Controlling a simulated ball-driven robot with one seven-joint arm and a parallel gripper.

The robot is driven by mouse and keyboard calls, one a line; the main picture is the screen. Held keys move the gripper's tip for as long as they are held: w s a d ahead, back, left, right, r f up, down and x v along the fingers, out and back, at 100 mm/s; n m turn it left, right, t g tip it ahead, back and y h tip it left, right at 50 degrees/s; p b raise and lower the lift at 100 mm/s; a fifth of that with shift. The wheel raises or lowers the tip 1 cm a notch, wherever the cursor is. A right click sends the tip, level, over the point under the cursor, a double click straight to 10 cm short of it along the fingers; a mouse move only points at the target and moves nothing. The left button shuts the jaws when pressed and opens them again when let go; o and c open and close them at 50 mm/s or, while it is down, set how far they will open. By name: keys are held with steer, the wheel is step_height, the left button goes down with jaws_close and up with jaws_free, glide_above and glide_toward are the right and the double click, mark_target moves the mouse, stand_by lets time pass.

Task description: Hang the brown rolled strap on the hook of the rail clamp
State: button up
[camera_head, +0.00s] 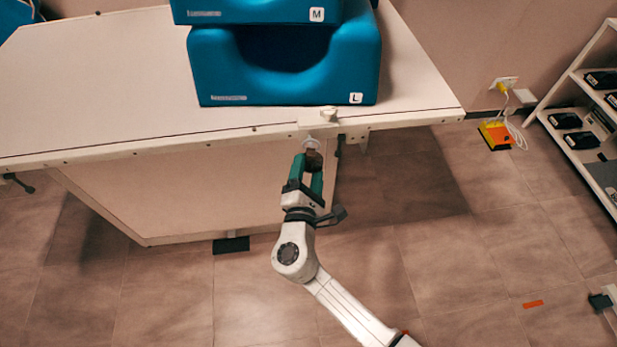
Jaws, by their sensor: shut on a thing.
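My gripper (309,168), with green fingers, is shut on the brown rolled strap (313,157), just below the front edge of the table. Only a small dark brown part of the strap shows between the fingers. The rail clamp (320,130) is a pale block with a knob on the table's front rail. Its pale hook (311,144) shows just above the strap. The strap and hook are very close or overlap in this view. I cannot tell whether they touch or whether the strap hangs on the hook.
Blue padded blocks (290,85) marked M and L are stacked on the white table (110,90). A dark lever (339,146) hangs from the rail right of the clamp. An orange-yellow box (496,136) lies by the wall, near a shelf (560,135).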

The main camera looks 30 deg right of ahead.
steer(key=shift+w+d+f+b, duration=0.15)
steer(key=shift+w+f+b, duration=0.45)
steer(key=shift+b, duration=0.4)
steer(key=o, duration=1.2)
steer(key=shift+o, duration=0.2)
steer(key=v, duration=1)
steer(key=shift+s, duration=0.3)
